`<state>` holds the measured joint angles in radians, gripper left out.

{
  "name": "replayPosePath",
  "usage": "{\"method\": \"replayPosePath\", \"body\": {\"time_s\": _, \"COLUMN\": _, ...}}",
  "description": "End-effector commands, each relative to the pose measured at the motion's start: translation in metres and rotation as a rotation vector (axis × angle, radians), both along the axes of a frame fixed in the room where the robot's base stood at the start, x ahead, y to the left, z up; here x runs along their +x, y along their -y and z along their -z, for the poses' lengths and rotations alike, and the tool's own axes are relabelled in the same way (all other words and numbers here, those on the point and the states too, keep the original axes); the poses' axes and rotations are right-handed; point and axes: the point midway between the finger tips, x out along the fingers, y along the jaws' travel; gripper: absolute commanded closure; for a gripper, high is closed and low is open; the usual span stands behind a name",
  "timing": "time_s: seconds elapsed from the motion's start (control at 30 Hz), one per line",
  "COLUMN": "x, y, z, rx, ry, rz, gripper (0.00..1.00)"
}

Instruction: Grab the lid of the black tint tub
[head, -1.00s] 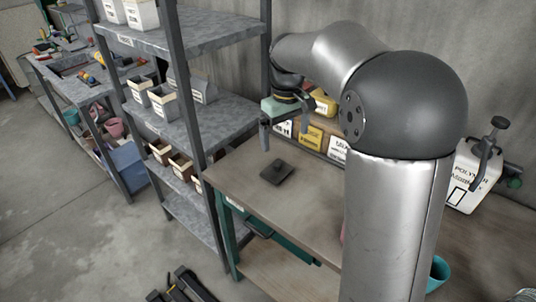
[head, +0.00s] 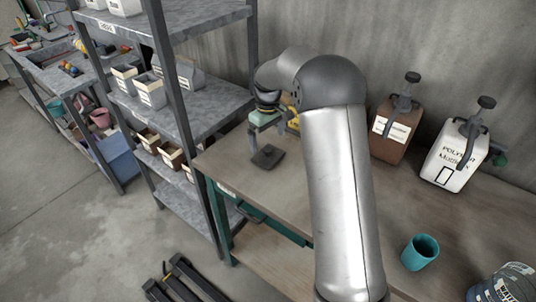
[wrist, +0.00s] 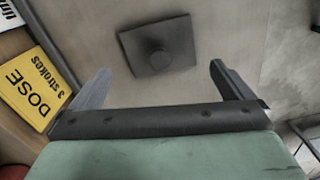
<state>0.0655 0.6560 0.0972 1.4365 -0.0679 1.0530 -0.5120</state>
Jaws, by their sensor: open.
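A dark square lid with a round knob (head: 267,157) lies flat on the workbench near its left end. In the wrist view the lid (wrist: 180,50) sits ahead of my gripper, its knob between the lines of the two fingers. My gripper (wrist: 160,68) is open and empty, with fingers wide apart on either side of the lid. In the head view my gripper (head: 266,142) hangs just behind and above the lid; my arm partly hides it. I cannot make out the black tint tub.
A yellow "DOSE 3 strokes" sign (wrist: 33,88) stands close on the left in the wrist view. A brown jug (head: 396,130), a white jug (head: 452,160) and a teal cup (head: 420,252) stand right of my arm. Grey shelving (head: 170,105) rises left of the workbench (head: 225,165).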

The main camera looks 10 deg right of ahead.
Motion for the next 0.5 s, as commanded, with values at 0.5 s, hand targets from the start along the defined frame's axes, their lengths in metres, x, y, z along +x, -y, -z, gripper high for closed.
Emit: {"method": "replayPosePath", "body": {"time_s": 0.5, "x": 0.002, "y": -0.002, "z": 0.054, "rx": 0.000, "ry": -0.001, "rz": 0.001, "gripper": 0.00}}
